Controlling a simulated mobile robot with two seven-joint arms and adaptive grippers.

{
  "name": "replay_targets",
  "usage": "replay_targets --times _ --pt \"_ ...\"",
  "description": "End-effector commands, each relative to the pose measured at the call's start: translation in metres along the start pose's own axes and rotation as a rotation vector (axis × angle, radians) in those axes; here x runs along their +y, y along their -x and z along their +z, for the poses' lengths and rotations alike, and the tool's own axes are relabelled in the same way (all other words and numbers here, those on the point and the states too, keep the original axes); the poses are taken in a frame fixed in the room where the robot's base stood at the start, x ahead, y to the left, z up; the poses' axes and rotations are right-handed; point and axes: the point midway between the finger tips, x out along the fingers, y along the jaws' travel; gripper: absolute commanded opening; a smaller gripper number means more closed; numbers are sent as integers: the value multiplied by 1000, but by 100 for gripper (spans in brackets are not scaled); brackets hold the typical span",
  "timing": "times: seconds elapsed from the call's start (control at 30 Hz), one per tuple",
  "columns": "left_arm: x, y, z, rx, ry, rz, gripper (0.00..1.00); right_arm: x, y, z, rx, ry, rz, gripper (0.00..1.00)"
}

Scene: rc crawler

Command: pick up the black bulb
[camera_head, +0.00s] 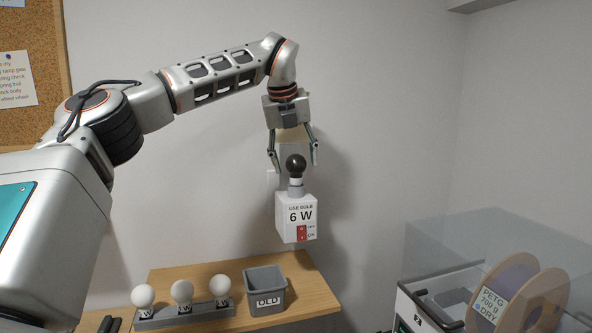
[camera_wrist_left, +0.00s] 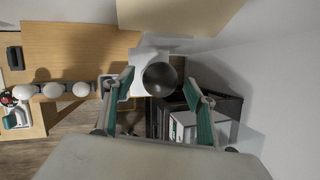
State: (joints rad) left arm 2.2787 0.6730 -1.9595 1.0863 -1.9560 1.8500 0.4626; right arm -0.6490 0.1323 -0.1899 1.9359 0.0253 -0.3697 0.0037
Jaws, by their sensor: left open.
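The black bulb (camera_head: 296,165) stands upright in the socket on top of a white lamp box (camera_head: 295,218) labelled "USE BULB 6 W", fixed at the wall. My left gripper (camera_head: 294,168) is open, pointing down from above, with its fingers on either side of the bulb and apart from it. My right gripper is not in view.
Three white bulbs (camera_head: 182,291) stand in a grey holder on the wooden table (camera_head: 315,290). A grey bin marked OLD (camera_head: 266,302) is beside them. A red switch (camera_head: 302,233) is on the box front. A clear-covered machine with a spool (camera_head: 518,296) is at right.

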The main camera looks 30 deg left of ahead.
Motion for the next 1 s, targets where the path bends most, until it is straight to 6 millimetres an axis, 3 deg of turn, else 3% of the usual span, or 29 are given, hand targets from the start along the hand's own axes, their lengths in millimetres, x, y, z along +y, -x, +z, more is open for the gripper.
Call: replay_targets --times 0.17,0.3,0.33,0.77,1.0 --pt "0 0 0 0 0 -1 56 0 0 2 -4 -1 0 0" --pt "0 0 0 0 1 0 22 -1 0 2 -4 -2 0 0" --pt "0 0 0 0 1 0 21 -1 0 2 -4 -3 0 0" --pt "0 3 1 0 2 0 20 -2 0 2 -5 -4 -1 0" --pt "-6 26 11 -3 3 -2 20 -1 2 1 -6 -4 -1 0"
